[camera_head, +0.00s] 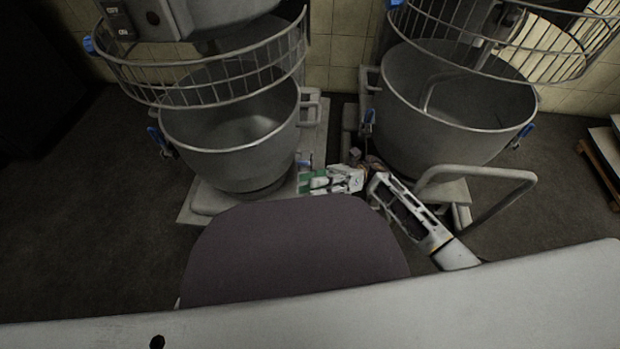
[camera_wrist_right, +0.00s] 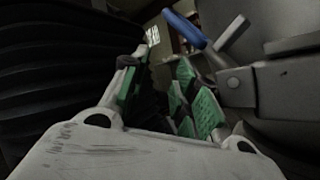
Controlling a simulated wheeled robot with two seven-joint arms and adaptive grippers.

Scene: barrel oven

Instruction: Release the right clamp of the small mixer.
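The left of the two mixers, which looks the smaller, has a grey steel bowl (camera_head: 235,140). Its right clamp (camera_head: 303,163) shows as a small blue handle at the lower right of the bowl. In the right wrist view, a blue clamp handle (camera_wrist_right: 185,28) stands beyond the fingertips, beside a grey bracket. My right gripper (camera_head: 322,181) is beside the bowl, just below and right of the clamp. In the wrist view, its green-padded fingers (camera_wrist_right: 165,90) are apart, with nothing visibly held between them. My left gripper is not in view.
The larger mixer's bowl (camera_head: 450,110) stands at the right, with a blue clamp (camera_head: 368,120) on its left side. A bent metal handle (camera_head: 500,200) is near my right arm. Wire guards (camera_head: 205,75) hang above the bowls. Dark floor (camera_head: 90,200) is clear at left.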

